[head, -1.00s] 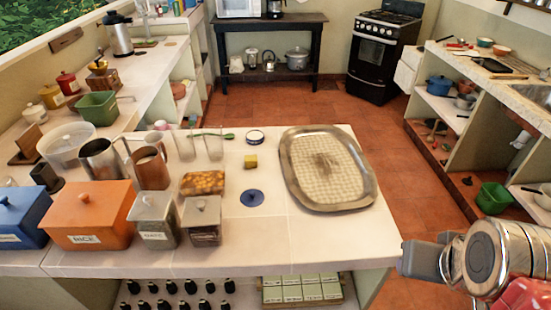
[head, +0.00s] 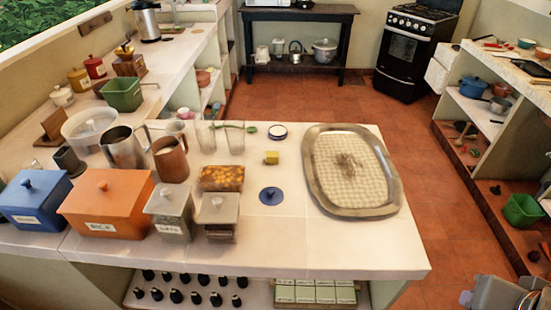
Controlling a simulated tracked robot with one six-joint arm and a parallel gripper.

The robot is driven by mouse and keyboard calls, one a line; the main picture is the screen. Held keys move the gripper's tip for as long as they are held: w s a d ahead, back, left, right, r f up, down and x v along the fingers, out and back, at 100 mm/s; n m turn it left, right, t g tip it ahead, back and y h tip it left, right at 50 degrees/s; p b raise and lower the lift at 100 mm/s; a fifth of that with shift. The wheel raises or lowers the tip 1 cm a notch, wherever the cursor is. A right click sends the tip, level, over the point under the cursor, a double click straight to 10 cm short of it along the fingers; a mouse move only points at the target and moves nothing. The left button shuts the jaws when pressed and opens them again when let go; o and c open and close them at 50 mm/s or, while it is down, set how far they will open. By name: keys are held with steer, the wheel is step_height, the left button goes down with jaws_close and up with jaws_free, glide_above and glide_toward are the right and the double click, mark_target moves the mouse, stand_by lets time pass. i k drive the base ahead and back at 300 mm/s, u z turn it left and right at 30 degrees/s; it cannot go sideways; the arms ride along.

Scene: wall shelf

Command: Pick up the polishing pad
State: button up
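I cannot tell for certain which thing is the polishing pad. A fuzzy grey-brown patch (head: 347,165) lies at the middle of an oval metal tray (head: 326,204) with a pale woven inside, on the right of the white counter. A round blue disc (head: 271,196) with a dark centre lies flat left of the tray, with a small yellow block (head: 272,158) behind it. My gripper (head: 468,298) shows only in part at the bottom right corner, off the counter's right edge and apart from all of these. Its opening cannot be made out.
The white counter (head: 310,247) carries an orange box (head: 103,208), a blue box (head: 35,203), two small canisters, jugs, glasses and a clear container of orange food (head: 221,178) on the left. Bottles and boxes stand on the shelf below. Red tiled floor is open to the right.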

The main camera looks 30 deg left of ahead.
mark_target(271, 157)
steer(key=z, duration=0.05)
steer(key=k, duration=1.5)
steer(key=u, duration=1.5)
steer(key=i, duration=1)
steer(key=u, duration=0.05)
